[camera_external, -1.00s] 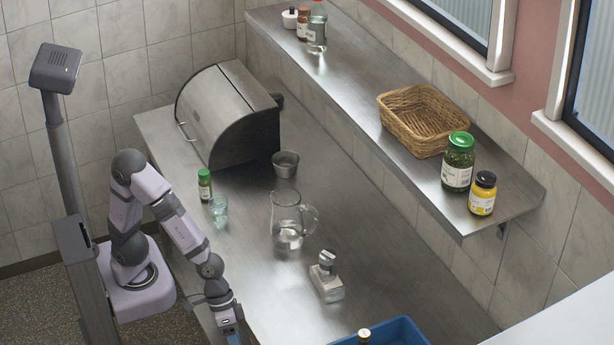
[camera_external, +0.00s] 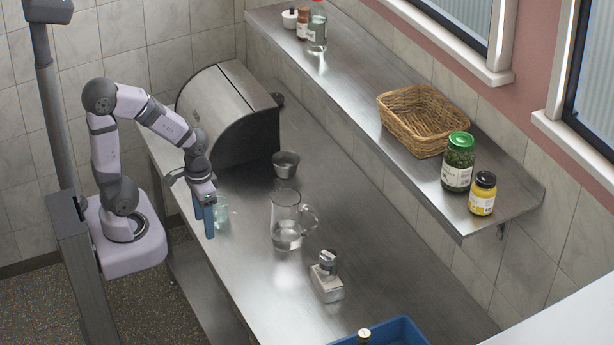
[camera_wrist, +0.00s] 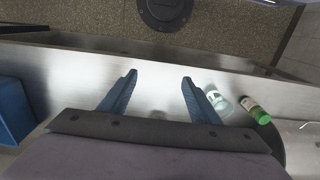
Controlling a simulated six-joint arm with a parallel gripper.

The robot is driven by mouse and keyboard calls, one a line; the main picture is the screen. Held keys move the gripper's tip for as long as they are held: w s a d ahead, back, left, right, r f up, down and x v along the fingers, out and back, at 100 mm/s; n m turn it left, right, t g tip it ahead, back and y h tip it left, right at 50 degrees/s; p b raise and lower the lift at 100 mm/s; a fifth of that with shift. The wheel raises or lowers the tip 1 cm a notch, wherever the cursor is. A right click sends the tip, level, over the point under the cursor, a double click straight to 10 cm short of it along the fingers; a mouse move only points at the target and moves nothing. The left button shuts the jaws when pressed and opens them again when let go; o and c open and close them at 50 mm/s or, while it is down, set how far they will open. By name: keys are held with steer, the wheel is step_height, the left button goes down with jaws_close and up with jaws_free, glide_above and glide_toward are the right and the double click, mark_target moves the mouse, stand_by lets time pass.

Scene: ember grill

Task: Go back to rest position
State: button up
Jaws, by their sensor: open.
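My gripper (camera_external: 204,218) points down near the left edge of the steel counter, its blue fingers apart and nothing between them. In the wrist view, my gripper (camera_wrist: 158,85) shows both fingers spread over the bare counter edge. A clear glass (camera_external: 221,210) stands just to the right of the fingers in the external view. It also shows to the right of the fingers in the wrist view (camera_wrist: 221,104).
A grey bread bin (camera_external: 215,110) stands behind my gripper. A glass pitcher (camera_external: 285,225), metal cup (camera_external: 286,164), metal-capped bottle (camera_external: 327,280) and blue bin (camera_external: 405,331) are on the counter. A wall shelf (camera_external: 345,110) holds a basket (camera_external: 420,118) and jars.

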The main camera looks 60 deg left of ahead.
steer(key=shift+a+f+b, duration=0.1)
steer(key=shift+f+b, duration=2.45)
steer(key=shift+b, duration=0.1)
